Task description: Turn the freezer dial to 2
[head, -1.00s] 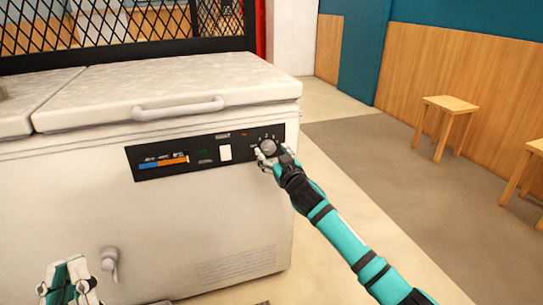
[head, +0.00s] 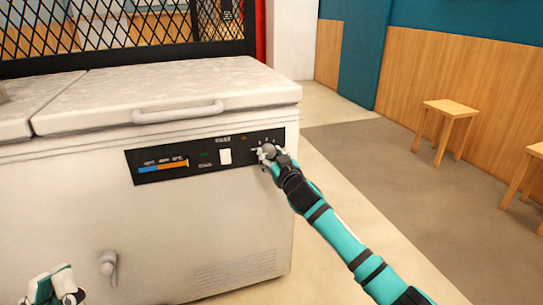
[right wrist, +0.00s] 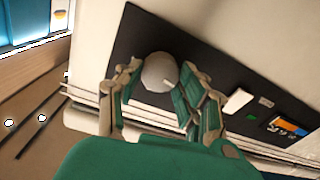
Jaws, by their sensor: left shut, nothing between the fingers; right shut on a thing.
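The white chest freezer (head: 180,220) stands at the left of the head view. Its black control panel (head: 200,162) is on the front, near the top. The round grey dial (right wrist: 159,72) sits at the panel's right end. My right gripper (head: 268,153) is shut on the dial, with a finger on each side of it in the right wrist view (right wrist: 160,90). The gripper hides much of the dial in the head view, and I cannot read its setting. My left gripper (head: 54,288) is shut and empty at the bottom left, in front of the freezer.
The panel has a white switch (head: 225,156) and a blue-orange temperature strip (head: 163,164). The lid handle (head: 178,112) is above it. A drain tap (head: 108,266) sticks out low on the front. Wooden stools (head: 449,117) stand at the right; floor between is clear.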

